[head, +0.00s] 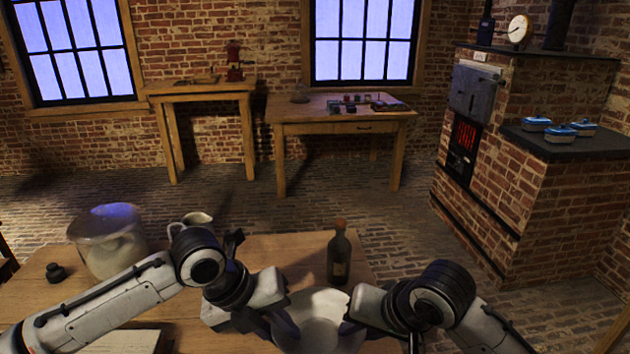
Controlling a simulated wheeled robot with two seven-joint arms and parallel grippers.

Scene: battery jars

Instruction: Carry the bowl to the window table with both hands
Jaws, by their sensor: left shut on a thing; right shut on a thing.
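A pale, wide bowl (322,305) is at the bottom middle of the head view, between my two grippers. My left gripper (283,326) is shut on its left side, and my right gripper (350,325) is shut on its right side. The bowl's lower part is cut off by the picture edge, and I cannot tell whether it touches the near table (258,247). A wooden table with a drawer (300,117) stands across the room below the right window (363,40). Small items lie on its middle and right; its front left top is bare.
A dark corked bottle (339,262) stands just behind the bowl. A large glass jar (108,245), a pitcher (196,219) and a small dark object (55,272) are at left. A brick stove (478,190) stands right. Brick floor (235,205) lies open between the tables.

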